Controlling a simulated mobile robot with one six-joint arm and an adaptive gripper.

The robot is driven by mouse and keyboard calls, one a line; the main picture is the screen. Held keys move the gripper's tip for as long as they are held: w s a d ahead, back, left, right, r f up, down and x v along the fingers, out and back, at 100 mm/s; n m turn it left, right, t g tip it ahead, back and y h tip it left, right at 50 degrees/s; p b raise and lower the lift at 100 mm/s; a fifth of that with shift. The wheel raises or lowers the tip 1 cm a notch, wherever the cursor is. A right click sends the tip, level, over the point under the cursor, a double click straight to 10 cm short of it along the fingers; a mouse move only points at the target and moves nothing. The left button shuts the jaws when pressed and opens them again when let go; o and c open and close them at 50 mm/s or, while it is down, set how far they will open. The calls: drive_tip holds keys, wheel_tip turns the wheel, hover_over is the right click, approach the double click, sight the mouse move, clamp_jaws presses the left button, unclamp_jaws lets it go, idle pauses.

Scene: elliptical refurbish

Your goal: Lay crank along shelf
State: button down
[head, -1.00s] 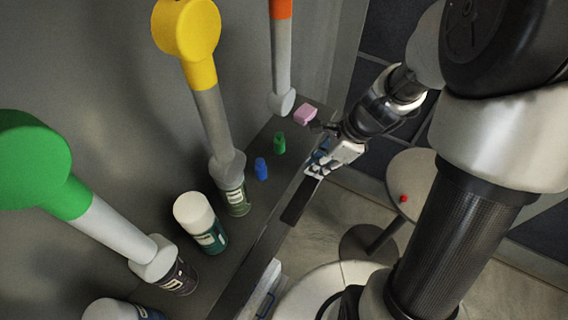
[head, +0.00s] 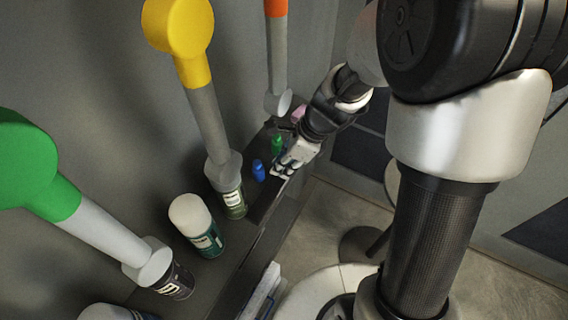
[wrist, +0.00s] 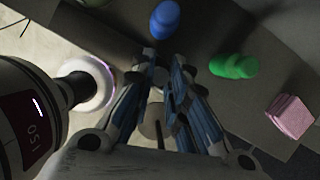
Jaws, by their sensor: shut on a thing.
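The crank (head: 263,202) looks like a dark flat bar. My gripper (head: 282,172) is shut on one end of it, and the bar reaches from the fingers toward the head camera, along the front edge of the dark shelf (head: 212,272). In the wrist view the bar (wrist: 100,32) runs to the upper left from my fingertips (wrist: 158,78), beside the shelf surface (wrist: 205,35). The fingers partly hide the held end. I cannot tell whether the bar touches the shelf.
Nearer are a white-capped can (head: 197,228) and tall yellow-headed (head: 180,25) and green-headed (head: 25,160) pieces. Pale floor (head: 320,225) lies in front.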

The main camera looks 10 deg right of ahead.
drive_tip(key=c, duration=2)
unclamp_jaws()
drive_tip(key=shift+a+f, duration=0.1)
drive_tip(key=shift+f, duration=0.05)
drive_tip(key=shift+c, duration=0.2)
drive_tip(key=o, duration=0.5)
